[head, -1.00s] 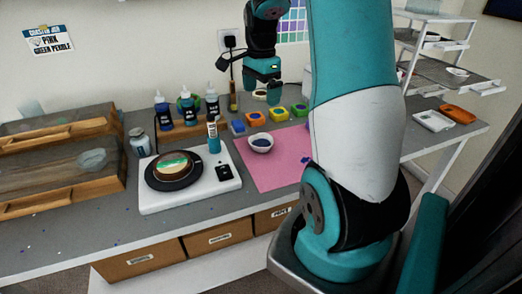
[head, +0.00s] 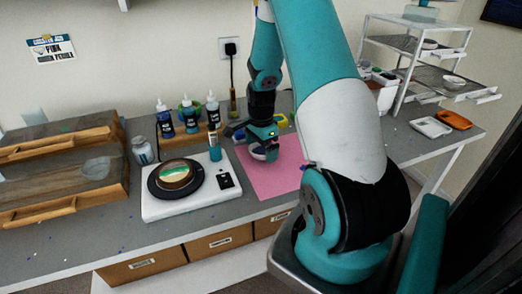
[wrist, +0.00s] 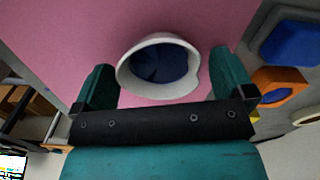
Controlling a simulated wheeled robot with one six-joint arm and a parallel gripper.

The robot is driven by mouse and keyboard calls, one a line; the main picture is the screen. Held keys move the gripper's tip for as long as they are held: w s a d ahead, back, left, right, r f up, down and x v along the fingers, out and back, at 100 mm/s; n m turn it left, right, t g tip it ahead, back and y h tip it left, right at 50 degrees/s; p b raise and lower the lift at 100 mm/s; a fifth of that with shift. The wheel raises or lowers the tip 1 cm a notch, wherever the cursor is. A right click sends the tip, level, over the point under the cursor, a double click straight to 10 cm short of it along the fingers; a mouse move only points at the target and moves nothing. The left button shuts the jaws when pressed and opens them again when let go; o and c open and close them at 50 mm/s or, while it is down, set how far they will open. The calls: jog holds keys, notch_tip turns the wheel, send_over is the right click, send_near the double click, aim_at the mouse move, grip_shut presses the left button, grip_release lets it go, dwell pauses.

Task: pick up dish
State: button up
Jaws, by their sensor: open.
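The dish is a small white bowl with a pouring lip and dark blue contents. In the wrist view the dish (wrist: 188,84) sits between the two teal fingers of my gripper (wrist: 160,85), which is open.
A white scale (head: 225,193) with a round dark turntable (head: 159,193) stands left of the mat. Several bottles (head: 189,115) stand behind it. Coloured pots, one blue (wrist: 293,43) and one orange (wrist: 277,88), are close on the right in the wrist view.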

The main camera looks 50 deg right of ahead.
jog(key=shift+f, duration=0.6)
jog(key=c, duration=0.9)
jog(key=shift+o, duration=0.2)
